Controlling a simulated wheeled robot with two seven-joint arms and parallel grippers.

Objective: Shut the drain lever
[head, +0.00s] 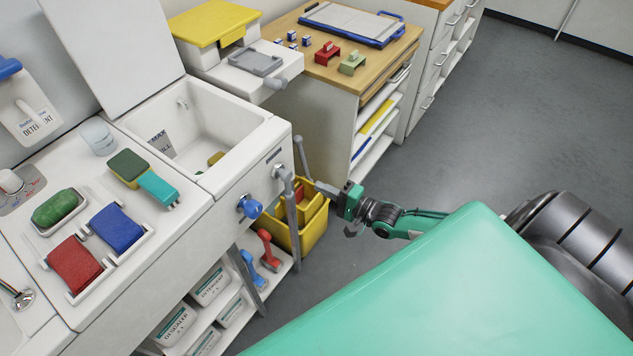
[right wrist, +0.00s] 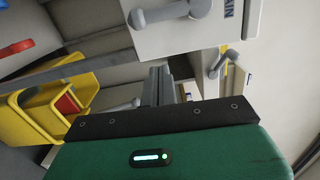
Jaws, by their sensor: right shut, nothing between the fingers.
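The drain lever is a grey handle on a round pivot at the front right of the white sink unit, under a small label; its pivot shows in the head view (head: 279,171). In the right wrist view the lever (right wrist: 172,13) lies at the top, beside a label partly reading "AIN", and its arm hangs down from the pivot. My right gripper (head: 322,187) is shut and empty, to the right of the lever and apart from it. Its fingers (right wrist: 160,84) are together in the right wrist view. My left gripper is not in view.
A blue knob (head: 250,207) sits on the sink front. A yellow bin (head: 315,222) stands below the lever, and a grey ball-tipped rod (head: 302,158) rises near it. A wooden-topped cabinet (head: 345,82) stands behind. Open grey floor (head: 470,125) lies to the right.

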